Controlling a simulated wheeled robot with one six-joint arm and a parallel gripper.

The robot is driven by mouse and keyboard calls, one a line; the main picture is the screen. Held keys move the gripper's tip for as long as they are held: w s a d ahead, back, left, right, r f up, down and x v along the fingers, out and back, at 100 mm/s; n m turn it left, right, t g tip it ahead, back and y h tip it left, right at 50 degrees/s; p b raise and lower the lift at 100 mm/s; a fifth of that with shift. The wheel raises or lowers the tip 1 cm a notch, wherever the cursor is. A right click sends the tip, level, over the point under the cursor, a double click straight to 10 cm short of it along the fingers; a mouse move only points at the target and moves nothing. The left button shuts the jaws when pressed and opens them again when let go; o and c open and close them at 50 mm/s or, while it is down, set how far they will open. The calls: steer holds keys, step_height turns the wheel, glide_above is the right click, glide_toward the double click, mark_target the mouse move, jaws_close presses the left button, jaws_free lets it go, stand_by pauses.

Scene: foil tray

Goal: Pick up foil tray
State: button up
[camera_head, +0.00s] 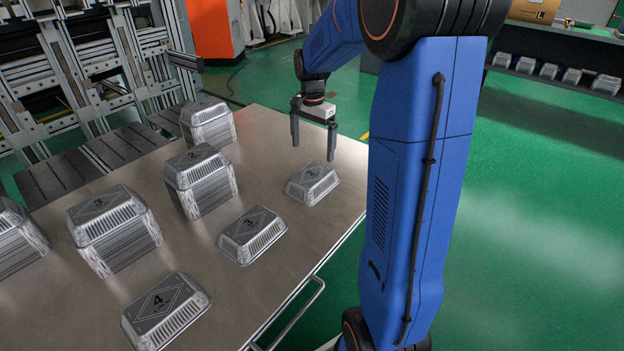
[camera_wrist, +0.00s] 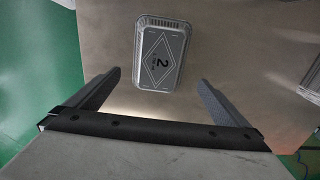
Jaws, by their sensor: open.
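A single foil tray marked 2 (camera_head: 313,183) lies upside down near the right edge of the metal table, and it also shows in the wrist view (camera_wrist: 160,56). Single trays marked 3 (camera_head: 252,235) and 4 (camera_head: 166,310) lie nearer along the same edge. My gripper (camera_head: 313,153) is open and empty above the table, just above and behind the tray marked 2. In the wrist view, the tray lies ahead of the gap between my two fingers (camera_wrist: 158,92), apart from them.
Tall tray stacks stand left of the single trays: one marked 2 (camera_head: 200,181), one marked 3 (camera_head: 115,231), one at the back (camera_head: 208,124) and one cut off at the left (camera_head: 16,240). The table (camera_head: 270,150) is bare around the tray marked 2. A handle (camera_head: 300,312) runs along its front-right edge.

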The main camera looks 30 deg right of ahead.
mark_target(312, 174)
step_height(312, 174, down, 12)
steer(key=shift+s+a+r, duration=0.1)
steer(key=shift+a+r, duration=0.05)
steer(key=shift+r, duration=0.1)
stand_by(0.4)
steer(key=shift+c, duration=0.3)
steer(key=c, duration=0.8)
